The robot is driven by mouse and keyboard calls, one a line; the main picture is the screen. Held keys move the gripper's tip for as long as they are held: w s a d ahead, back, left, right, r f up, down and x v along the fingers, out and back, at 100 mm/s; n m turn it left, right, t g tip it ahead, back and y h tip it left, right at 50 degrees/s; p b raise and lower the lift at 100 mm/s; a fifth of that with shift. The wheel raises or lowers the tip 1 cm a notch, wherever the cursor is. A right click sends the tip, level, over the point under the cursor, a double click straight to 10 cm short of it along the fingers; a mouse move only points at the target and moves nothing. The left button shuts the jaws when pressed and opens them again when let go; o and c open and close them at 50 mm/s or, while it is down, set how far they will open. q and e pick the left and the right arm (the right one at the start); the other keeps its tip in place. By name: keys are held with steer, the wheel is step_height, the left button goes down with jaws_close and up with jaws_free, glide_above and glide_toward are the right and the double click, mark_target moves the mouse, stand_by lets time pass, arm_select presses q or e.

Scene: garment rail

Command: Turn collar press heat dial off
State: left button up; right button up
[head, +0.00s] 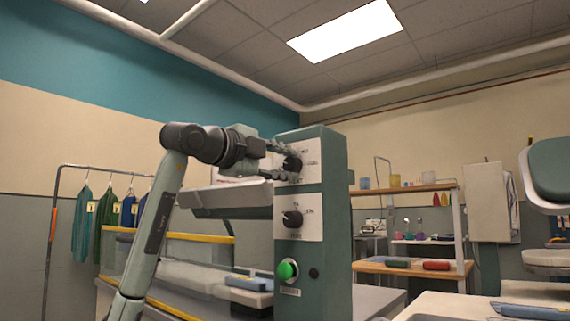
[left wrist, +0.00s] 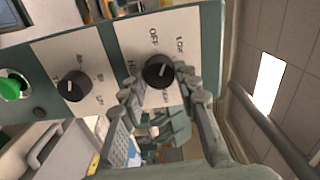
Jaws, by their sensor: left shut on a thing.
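The collar press control box (head: 338,240) is a green upright housing with two white panels. The upper black dial (head: 292,163) has labels around it; the left wrist view shows this dial (left wrist: 158,71) with "OFF" above it and another label to the right. Its pale pointer mark appears to slant up and right in that view, but its exact setting is unclear. My left gripper (head: 283,161) is at the upper dial, its fingers (left wrist: 161,88) on either side, shut on it. My right gripper is not in view.
A lower black dial (head: 292,219) and a green button (head: 287,270) sit below on the same box. A garment rail (head: 52,240) with hanging clothes stands at left. A wooden shelf unit (head: 460,225) stands behind at right.

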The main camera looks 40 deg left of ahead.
arm_select(q)
steer(key=n, duration=0.4)
steer(key=shift+n, duration=0.6)
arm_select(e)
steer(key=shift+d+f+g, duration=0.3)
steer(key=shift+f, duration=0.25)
arm_select(q)
steer(key=o, duration=1.2)
steer(key=shift+c, duration=0.2)
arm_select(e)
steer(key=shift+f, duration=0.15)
arm_select(q)
steer(key=s+a, duration=0.1)
steer(key=s, duration=1.1)
